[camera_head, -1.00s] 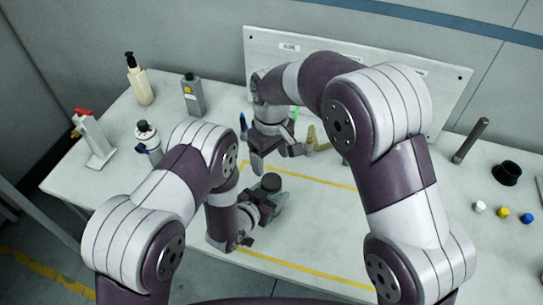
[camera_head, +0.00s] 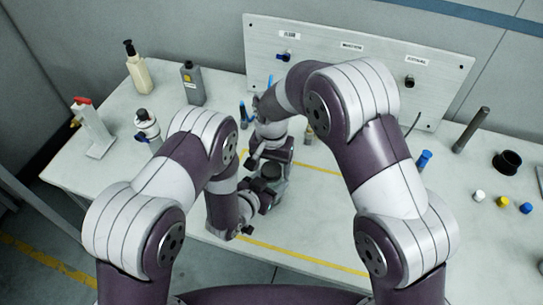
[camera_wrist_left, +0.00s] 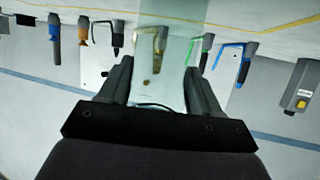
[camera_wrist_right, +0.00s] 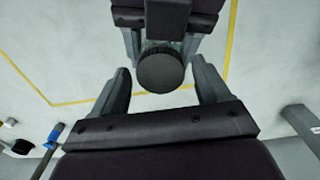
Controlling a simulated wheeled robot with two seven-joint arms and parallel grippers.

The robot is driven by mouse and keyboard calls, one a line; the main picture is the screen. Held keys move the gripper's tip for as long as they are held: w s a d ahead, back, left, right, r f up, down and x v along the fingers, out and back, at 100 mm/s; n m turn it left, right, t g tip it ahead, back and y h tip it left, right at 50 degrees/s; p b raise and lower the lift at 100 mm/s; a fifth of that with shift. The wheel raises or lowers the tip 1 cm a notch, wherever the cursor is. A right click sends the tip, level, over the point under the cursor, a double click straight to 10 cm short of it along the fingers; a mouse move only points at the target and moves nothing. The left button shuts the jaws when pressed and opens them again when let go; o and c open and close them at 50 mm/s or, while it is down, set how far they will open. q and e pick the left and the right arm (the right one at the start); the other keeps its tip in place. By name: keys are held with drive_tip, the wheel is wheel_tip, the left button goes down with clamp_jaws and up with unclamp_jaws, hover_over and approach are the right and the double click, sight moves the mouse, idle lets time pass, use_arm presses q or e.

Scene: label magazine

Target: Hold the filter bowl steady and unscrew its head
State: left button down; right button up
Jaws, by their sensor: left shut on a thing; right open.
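The filter's dark round head (camera_head: 270,172) stands above the left gripper in the head view, and its ribbed black cap shows in the right wrist view (camera_wrist_right: 160,72). The clear, greenish filter bowl (camera_wrist_left: 173,45) lies between the fingers in the left wrist view. My left gripper (camera_wrist_left: 158,75) is shut on the bowl; in the head view the left arm and the head mostly hide the bowl. My right gripper (camera_wrist_right: 160,85) is open above, pointing down, its fingertips on either side of the head with gaps; it also shows in the head view (camera_head: 268,158).
A back panel (camera_head: 350,60) with labelled hooks stands behind. A cream pump bottle (camera_head: 139,72), a grey bottle (camera_head: 192,84), a red-topped stand (camera_head: 93,128) and a white canister (camera_head: 147,128) are on the left. A black cup (camera_head: 506,162) and small caps (camera_head: 503,201) are on the right.

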sight(271, 169)
drive_tip(key=c, duration=1.1)
drive_tip(key=n, duration=0.6)
drive_tip(key=shift+r, duration=0.25)
drive_tip(key=shift+r, duration=0.9)
drive_tip(key=shift+r, duration=2)
use_arm(q)
drive_tip(key=shift+c, duration=0.7)
unclamp_jaws()
